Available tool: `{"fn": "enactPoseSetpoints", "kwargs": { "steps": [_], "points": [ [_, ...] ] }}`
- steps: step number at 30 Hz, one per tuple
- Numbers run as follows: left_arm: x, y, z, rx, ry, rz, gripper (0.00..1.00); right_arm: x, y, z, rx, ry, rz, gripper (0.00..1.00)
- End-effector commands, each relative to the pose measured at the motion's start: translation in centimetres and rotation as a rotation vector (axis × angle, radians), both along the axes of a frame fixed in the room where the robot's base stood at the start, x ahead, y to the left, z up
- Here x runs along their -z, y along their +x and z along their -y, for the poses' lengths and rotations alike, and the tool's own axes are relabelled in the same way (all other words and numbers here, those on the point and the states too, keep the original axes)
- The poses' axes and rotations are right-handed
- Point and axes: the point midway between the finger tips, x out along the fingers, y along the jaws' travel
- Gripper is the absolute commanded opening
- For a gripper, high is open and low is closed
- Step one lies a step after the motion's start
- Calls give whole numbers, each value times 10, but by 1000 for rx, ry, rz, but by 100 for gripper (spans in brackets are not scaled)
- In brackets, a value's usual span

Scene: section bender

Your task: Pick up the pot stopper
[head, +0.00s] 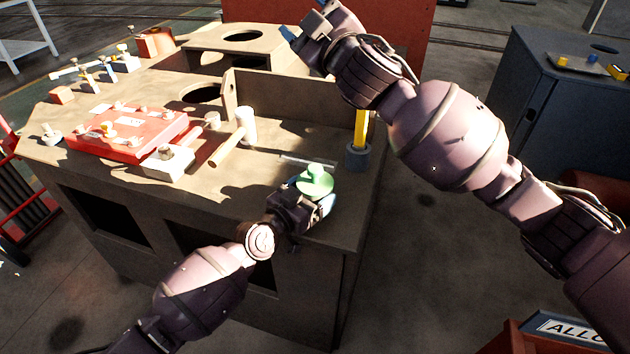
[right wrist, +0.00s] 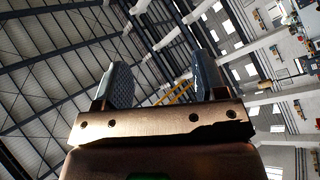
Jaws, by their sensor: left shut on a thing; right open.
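The pot stopper looks to be the green round piece (head: 315,178) with a small knob, near the front right of the brown workbench. My left gripper (head: 317,195) comes in from the lower left and is shut on it. The jaws partly hide its underside, and I cannot tell whether it still touches the bench top. My right gripper (head: 304,18) is raised beyond the bench's back edge, open and empty. In the right wrist view its two fingers (right wrist: 164,82) stand apart with only the roof behind them.
On the brown workbench (head: 262,195) are a mallet (head: 235,138), a red panel (head: 128,133) and a grey holder (head: 358,155) with a yellow upright, right of the stopper. A dark cabinet (head: 555,110) stands at right. Floor between is clear.

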Motion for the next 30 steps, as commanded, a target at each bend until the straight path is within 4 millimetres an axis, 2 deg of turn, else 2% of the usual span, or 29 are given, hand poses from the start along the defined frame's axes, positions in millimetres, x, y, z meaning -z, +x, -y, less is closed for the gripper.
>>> {"fn": "enactPoseSetpoints", "kwargs": {
  "steps": [6,14,20,25,30],
  "points": [
    [0,0,0,0,1,-1,51,-26,-21,-18,-101,-167,339,65],
    [0,0,0,0,1,-1,51,-29,-53,-41,-238,-421,715,65],
    [0,0,0,0,1,-1,51,-10,-74,-55,-358,-652,971,65],
    [0,0,0,0,1,-1,51,18,-86,-60,-477,-868,1162,65],
    [0,0,0,0,1,-1,51,53,-91,-56,-615,-1098,1317,65]
  ]
}}
